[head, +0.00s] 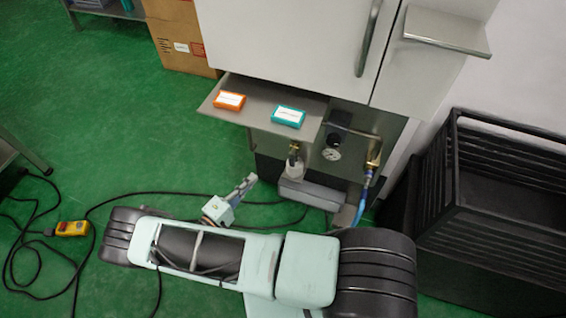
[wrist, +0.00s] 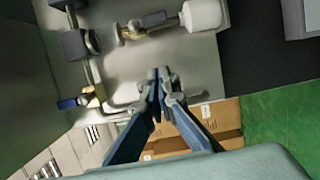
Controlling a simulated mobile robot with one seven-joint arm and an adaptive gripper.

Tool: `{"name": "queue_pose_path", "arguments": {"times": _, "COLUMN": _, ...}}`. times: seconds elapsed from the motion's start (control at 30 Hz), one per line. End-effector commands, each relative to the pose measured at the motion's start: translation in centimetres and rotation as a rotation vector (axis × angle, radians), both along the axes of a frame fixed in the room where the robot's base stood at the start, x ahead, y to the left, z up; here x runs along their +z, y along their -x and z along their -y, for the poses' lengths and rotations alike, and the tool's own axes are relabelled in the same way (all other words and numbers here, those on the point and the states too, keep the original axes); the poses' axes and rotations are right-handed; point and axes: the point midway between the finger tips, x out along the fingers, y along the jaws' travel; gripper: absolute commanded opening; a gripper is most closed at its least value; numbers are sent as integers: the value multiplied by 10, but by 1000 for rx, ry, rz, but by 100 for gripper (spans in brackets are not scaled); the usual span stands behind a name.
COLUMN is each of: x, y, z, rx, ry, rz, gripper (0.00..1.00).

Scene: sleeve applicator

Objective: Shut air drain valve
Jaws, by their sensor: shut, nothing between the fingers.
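My gripper (wrist: 164,82) shows in the wrist view with its blue-grey fingers shut and nothing between them. Its tips are in front of the grey panel (wrist: 180,50), close to a bent metal pipe (wrist: 122,107). To its left is a brass fitting (wrist: 94,96) with a blue end. Above it is another brass fitting (wrist: 131,31) beside a pale bowl (wrist: 200,15). In the head view a brass fitting (head: 374,152) joins a blue hose (head: 360,209). I cannot tell which fitting is the drain valve, or whether it is shut.
A round gauge (head: 332,154) sits on the panel under the white cabinet (head: 290,45). An orange box (head: 229,100) and teal box (head: 288,116) lie on the shelf. A black slatted crate (head: 510,185) stands right. A yellow pendant (head: 72,228) and cables lie on the green floor.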

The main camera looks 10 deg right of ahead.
Motion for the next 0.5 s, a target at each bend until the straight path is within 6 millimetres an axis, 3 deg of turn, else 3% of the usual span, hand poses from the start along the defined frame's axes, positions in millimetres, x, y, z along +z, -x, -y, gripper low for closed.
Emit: {"name": "queue_pose_path", "arguments": {"times": 0.5, "x": -7, "y": 2, "z": 2, "rx": 35, "ry": 25, "rz": 14, "gripper": 0}}
